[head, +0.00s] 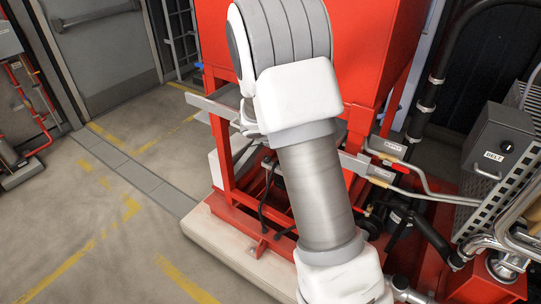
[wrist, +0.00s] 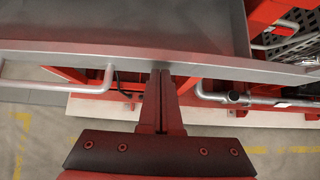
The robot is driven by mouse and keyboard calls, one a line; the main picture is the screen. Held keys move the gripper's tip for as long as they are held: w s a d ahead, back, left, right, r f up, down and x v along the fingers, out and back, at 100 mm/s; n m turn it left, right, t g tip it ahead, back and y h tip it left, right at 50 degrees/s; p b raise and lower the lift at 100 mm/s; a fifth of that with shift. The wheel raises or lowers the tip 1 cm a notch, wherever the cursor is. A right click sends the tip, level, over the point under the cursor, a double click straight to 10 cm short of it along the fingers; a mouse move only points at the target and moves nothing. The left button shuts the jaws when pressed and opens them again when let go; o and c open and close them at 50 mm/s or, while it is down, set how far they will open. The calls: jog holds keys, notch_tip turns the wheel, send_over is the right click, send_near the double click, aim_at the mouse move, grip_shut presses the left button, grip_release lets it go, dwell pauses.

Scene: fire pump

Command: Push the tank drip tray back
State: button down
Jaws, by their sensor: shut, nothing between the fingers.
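The grey tank drip tray (head: 208,106) juts out to the left from under the red tank, partly hidden behind my arm in the head view. In the wrist view the tray (wrist: 110,22) fills the top, with its pale front lip (wrist: 70,50) running across. My gripper (wrist: 160,75) is shut and empty, its fingertips at the lower edge of the lip near the middle. I cannot tell whether they touch it. My arm hides the fingertips in the head view.
The red tank (head: 385,45) stands on a red frame (head: 226,150) over a pale plinth (head: 225,240). Labelled pipes (head: 385,148) and a grey control box (head: 495,150) crowd the right. Floor with yellow lines (head: 100,220) is open on the left, before a grey door (head: 105,45).

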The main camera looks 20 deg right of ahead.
jog(key=w+d, duration=0.1)
jog(key=w+d+p, duration=0.1)
jog(key=d, duration=0.1)
jog(key=w+d, duration=0.2)
jog(key=shift+d+p, duration=0.25)
jog(key=shift+p, duration=0.05)
jog(key=shift+d+r, duration=0.1)
jog(key=shift+r, duration=0.05)
jog(key=shift+w+r, duration=0.1)
